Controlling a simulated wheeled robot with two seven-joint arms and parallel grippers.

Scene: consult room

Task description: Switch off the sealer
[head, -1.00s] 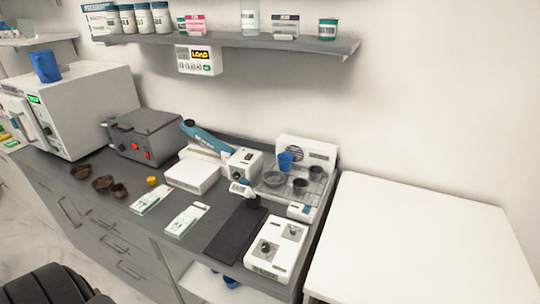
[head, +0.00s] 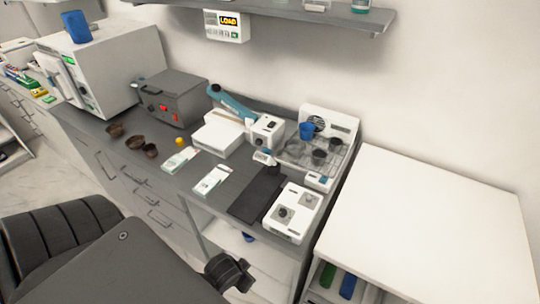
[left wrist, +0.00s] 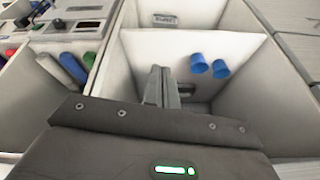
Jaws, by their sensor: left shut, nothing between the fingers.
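A white device with a long blue lever arm (head: 232,103), which looks like the sealer, stands mid-counter on a white base (head: 220,130). Its switch is too small to make out. A dark grey box (head: 170,97) with red switches stands left of it. In the left wrist view my left gripper (left wrist: 163,78) is shut and empty. It points toward white compartments holding two blue cups (left wrist: 210,67), apart from the sealer. A dark part at the bottom of the head view seems to be my left arm. My right gripper is not in view.
A white oven-like unit (head: 90,65) stands at the counter's left. A white device with knobs (head: 293,212) and a black mat (head: 258,192) lie at the front right. A clear white table (head: 420,225) stands right.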

